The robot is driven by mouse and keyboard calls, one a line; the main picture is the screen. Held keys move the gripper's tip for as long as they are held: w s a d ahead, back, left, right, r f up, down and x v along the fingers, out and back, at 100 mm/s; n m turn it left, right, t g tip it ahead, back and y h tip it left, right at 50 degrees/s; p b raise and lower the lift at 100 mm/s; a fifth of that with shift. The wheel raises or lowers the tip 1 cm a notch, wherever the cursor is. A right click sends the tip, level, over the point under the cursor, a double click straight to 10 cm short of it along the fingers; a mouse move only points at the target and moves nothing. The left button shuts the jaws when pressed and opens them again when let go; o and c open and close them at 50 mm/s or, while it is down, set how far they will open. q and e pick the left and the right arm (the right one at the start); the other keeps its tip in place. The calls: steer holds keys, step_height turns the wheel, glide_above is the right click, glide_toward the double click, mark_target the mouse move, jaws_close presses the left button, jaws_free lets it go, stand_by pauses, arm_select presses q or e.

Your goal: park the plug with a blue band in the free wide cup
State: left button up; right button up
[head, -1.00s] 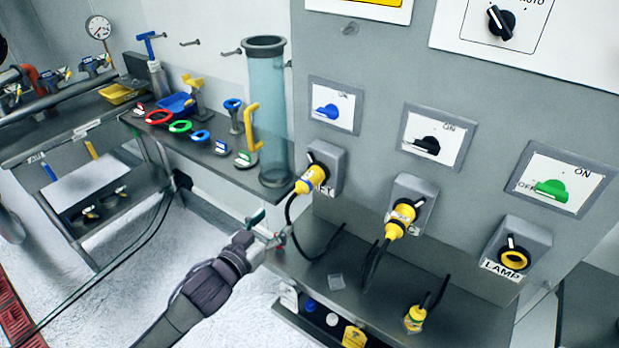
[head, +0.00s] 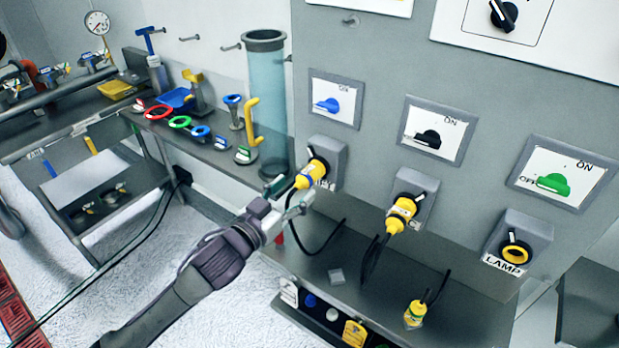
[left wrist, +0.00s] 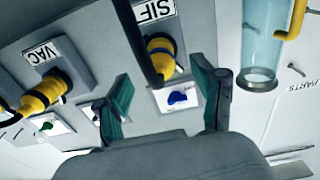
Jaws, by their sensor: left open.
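A yellow plug (head: 311,173) sits in the left socket below the blue switch, its black cable hanging down. In the left wrist view this plug (left wrist: 160,55), by the SIF label, has a dark band whose colour I cannot tell for sure. A second yellow plug (head: 402,212) sits in the middle socket; it also shows in the left wrist view (left wrist: 43,93) by the VAC label. A third yellow plug (head: 415,314) stands on the bench at the right. My left gripper (head: 288,193) is open and empty, just below and left of the left plug. I cannot make out a free wide cup.
The LAMP socket (head: 515,254) is at the right. A tall clear tube (head: 265,105) and a shelf (head: 205,155) with coloured tools stand at the left. Black cables hang before the panel.

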mark_target(302, 183)
arm_select(q)
steer(key=shift+b+x, duration=0.35)
steer(key=shift+x, duration=2.75)
steer(key=shift+p, duration=0.45)
steer(key=shift+c, duration=0.2)
steer(key=shift+s, duration=0.1)
jaws_close()
steer(key=shift+r, duration=0.1)
steer(key=shift+s+a, duration=0.1)
